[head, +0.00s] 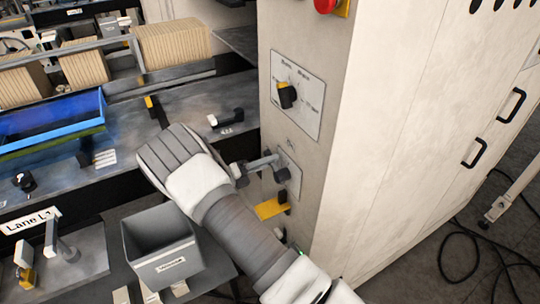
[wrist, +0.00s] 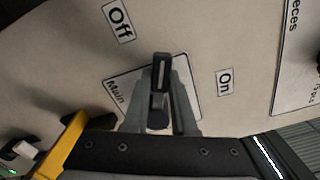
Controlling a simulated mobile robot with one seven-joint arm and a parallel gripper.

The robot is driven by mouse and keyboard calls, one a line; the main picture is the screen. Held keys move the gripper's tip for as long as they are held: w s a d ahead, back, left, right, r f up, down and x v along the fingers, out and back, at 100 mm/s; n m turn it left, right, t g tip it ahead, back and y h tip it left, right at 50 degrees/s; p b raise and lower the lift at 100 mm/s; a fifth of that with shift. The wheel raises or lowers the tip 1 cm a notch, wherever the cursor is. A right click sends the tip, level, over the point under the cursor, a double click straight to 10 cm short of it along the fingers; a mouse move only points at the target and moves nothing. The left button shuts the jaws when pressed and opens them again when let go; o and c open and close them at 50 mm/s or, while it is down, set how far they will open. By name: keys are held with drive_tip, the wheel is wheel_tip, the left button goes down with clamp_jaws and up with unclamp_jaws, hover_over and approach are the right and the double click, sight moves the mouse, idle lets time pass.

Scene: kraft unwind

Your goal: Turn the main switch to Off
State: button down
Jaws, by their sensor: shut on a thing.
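The main switch (wrist: 161,72) is a dark knob with a white line on a pale plate marked Main (wrist: 118,92). My gripper (wrist: 162,88) is shut on it, one finger on each side. In the wrist view the line points up, between the Off label (wrist: 119,20) at upper left and the On label (wrist: 224,82) at right. In the head view my gripper (head: 268,163) reaches the switch plate (head: 293,178) low on the cabinet's side; the knob there is mostly hidden by the fingers.
A larger black rotary knob (head: 287,95) sits above on the cabinet (head: 305,40), with a red button (head: 325,5) at the top. A yellow part (head: 270,208) juts out just below my gripper. A grey bin (head: 160,245) stands at lower left.

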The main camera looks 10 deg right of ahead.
drive_tip(key=shift+w+a+f+n, duration=0.15)
drive_tip(key=shift+f+n, duration=0.45)
drive_tip(key=shift+n, duration=0.65)
drive_tip(key=shift+w+f+n, duration=0.1)
drive_tip(key=shift+f+n, duration=0.5)
drive_tip(key=shift+n, duration=0.65)
drive_tip(key=c, duration=0.7)
unclamp_jaws()
drive_tip(key=b+v, duration=0.2)
drive_tip(key=v, duration=1.5)
drive_tip(key=shift+a, duration=0.2)
